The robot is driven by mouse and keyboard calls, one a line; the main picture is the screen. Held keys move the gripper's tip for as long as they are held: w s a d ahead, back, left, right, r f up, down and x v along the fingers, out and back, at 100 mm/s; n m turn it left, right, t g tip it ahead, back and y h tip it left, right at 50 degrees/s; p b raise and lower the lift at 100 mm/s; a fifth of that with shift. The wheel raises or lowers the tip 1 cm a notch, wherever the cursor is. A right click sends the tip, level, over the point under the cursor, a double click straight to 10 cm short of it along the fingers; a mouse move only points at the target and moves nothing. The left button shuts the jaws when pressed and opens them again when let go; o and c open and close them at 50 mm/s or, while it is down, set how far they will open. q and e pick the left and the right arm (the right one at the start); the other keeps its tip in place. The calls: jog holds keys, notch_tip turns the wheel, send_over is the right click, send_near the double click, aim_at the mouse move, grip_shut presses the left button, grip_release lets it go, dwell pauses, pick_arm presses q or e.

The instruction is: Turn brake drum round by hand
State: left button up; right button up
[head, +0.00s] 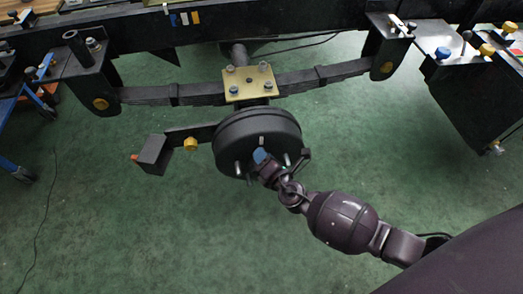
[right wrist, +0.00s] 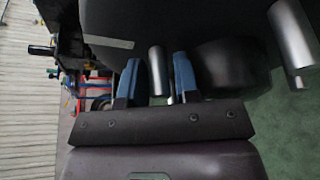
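The black brake drum (head: 232,137) hangs on the axle under the leaf spring, its face with several silvery studs turned toward me. My right gripper (head: 261,156) is at the drum's face, its blue fingertips close to the studs. In the right wrist view the two blue fingers (right wrist: 156,78) stand apart on either side of a metal stud (right wrist: 156,70), with a narrow gap visible on each side. The drum face (right wrist: 190,18) fills the upper part of that view. Whether a finger touches the stud behind cannot be told. My left gripper is not in view.
The leaf spring (head: 200,92) and gold clamp plate (head: 249,83) sit above the drum. A dark block on an arm (head: 155,153) juts out at left. A black box (head: 470,100) hangs at right. The green floor (head: 110,225) below is clear.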

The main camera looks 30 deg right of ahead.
aim_at(280, 151)
grip_shut()
jog(key=shift+s+d+m, duration=0.1)
jog(key=shift+d+m, duration=0.2)
dwell(0.6)
jog(key=shift+s+d+f+m+t+y, duration=0.15)
jog(key=shift+d+m+t+y, duration=0.2)
jog(key=shift+d+m, duration=0.25)
jog(key=m, duration=0.1)
jog(key=d, duration=0.1)
jog(key=d+m+t, duration=0.1)
jog(key=shift+s+f+m, duration=0.25)
jog(key=shift+f+m, duration=0.05)
jog(key=m, duration=0.1)
jog(key=d+f+m+t, duration=0.1)
jog(key=d+m, duration=0.1)
jog(key=shift+s+f+y, duration=0.15)
jog(key=shift+s+y, duration=0.1)
jog(key=shift+s+d+f+m+t, duration=0.1)
jog(key=shift+d+f+m+t, duration=0.1)
jog(key=shift+f+m+t, duration=0.3)
jog(key=shift+s+d+f+m+t, duration=0.1)
jog(key=shift+d+m+t, duration=0.1)
jog(key=shift+m, duration=0.5)
